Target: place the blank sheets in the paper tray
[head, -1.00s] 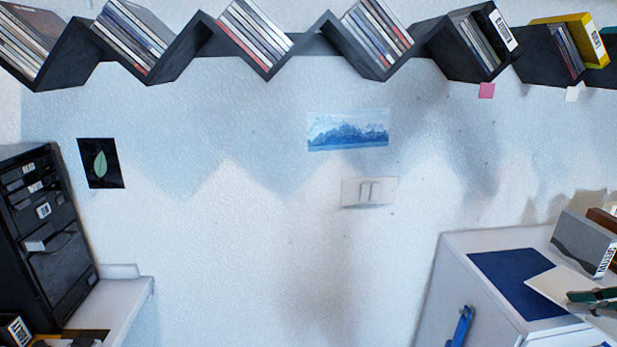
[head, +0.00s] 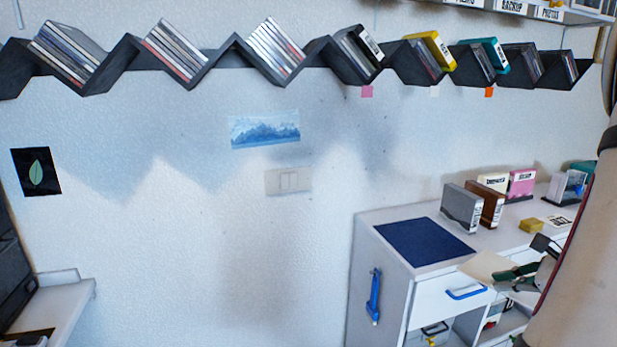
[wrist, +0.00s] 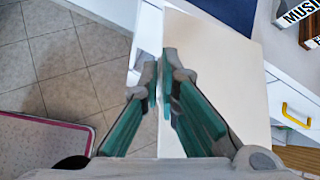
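The blank sheets (head: 483,264) are a cream, flat stack in front of the white cabinet's top edge, by the dark blue mat's near right corner. They also show in the wrist view (wrist: 222,85), to the right of the fingers. My gripper (head: 512,279), with green and grey fingers, is at the sheets' near right side in the head view. In the wrist view my gripper (wrist: 163,75) is closed around the sheets' left edge, and they jut out flat. I cannot make out a paper tray for certain in either current view.
A white cabinet (head: 375,225) carries a dark blue mat (head: 424,243), grey and brown boxes (head: 462,208) and a yellow block (head: 531,225). Its drawer has a blue handle (head: 466,292). A white desk (head: 62,305) stands at lower left. Zigzag disc shelves (head: 215,62) line the wall.

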